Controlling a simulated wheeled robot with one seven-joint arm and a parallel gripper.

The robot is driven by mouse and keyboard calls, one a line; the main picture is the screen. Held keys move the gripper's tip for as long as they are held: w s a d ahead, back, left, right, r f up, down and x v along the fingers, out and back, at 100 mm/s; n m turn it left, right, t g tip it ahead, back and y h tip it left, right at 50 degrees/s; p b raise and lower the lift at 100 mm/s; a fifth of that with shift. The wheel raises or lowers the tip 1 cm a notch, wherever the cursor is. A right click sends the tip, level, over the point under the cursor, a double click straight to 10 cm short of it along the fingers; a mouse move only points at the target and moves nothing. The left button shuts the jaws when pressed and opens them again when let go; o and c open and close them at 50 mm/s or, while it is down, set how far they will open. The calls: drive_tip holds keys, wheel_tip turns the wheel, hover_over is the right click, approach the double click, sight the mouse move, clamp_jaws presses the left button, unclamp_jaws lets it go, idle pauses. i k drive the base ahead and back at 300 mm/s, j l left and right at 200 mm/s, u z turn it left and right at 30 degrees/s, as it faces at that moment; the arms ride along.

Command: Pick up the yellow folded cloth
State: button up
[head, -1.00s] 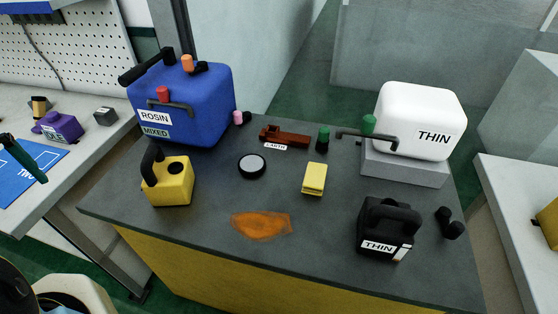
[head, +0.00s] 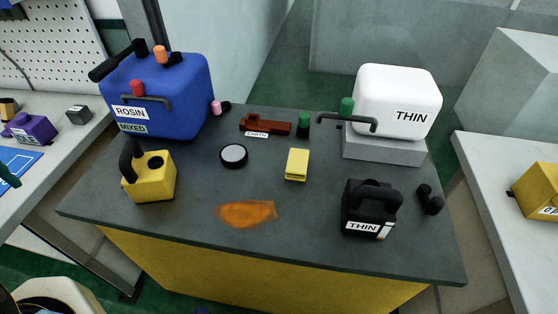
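The yellow folded cloth (head: 297,164) lies as a small flat-sided block on the dark grey bench top (head: 290,222), near its middle. It is in plain view with nothing on it. My gripper is not in view. A pale rounded shape at the lower left corner may be part of my own body.
Around the cloth stand a round black-rimmed dish (head: 234,155), a brown EARTH clamp (head: 265,125), a green-capped bottle (head: 304,124), a black THIN can (head: 370,207) and a yellow can (head: 148,178). An orange stain (head: 247,213) lies in front. Blue (head: 158,95) and white (head: 398,100) containers stand behind.

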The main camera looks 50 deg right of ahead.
sight(298, 163)
drive_tip(key=z, duration=1.95)
drive_tip(key=j+u, duration=0.7)
drive_tip(key=k+l, duration=0.05)
drive_tip(key=l, duration=0.05)
